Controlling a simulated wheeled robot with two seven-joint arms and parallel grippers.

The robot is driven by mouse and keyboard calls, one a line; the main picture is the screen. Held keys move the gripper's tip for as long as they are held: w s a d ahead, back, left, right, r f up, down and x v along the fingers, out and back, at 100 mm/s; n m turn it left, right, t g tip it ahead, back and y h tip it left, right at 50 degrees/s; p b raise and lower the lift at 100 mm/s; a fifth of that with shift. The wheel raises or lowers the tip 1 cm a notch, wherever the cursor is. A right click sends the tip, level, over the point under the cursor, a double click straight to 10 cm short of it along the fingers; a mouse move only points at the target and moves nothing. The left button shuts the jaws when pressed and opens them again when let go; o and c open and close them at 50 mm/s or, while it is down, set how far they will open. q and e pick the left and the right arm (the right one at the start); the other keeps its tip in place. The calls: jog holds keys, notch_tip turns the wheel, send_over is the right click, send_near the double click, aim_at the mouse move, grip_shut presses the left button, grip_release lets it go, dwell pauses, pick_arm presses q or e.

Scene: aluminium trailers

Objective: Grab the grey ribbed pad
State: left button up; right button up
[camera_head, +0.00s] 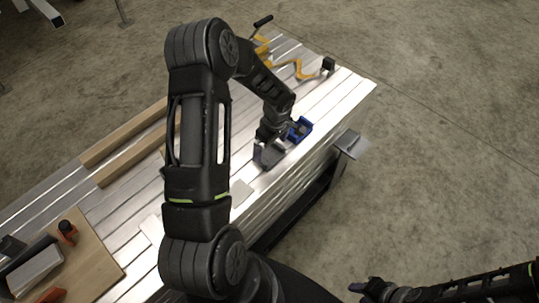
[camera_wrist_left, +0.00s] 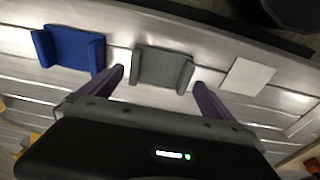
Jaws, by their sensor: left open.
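A grey pad-like piece with raised ends (camera_head: 268,154) lies on the slatted aluminium bed, and it also shows in the left wrist view (camera_wrist_left: 163,66). Ribs on it are too small to make out. My left gripper (camera_head: 274,138) is over the bed right at this piece. In the left wrist view its two fingers (camera_wrist_left: 160,86) are apart and empty, one toward each end of the grey piece, which lies just beyond them. My right gripper (camera_head: 370,289) is at the bottom right of the head view, off the bed; its jaws are unclear.
A similar blue piece (camera_wrist_left: 70,48) lies left of the grey one in the wrist view; a flat pale square (camera_wrist_left: 248,76) lies right. Yellow straps (camera_head: 285,62) are at the bed's far end. Wooden strips (camera_head: 125,137) and a board with tools (camera_head: 95,262) are at left.

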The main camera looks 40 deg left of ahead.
aim_at(269, 155)
pick_arm(q)
jog(key=f, duration=0.3)
jog(key=shift+a+f, duration=0.25)
jog(key=shift+f, duration=0.05)
jog(key=shift+c, duration=0.3)
jog(key=c, duration=1.1)
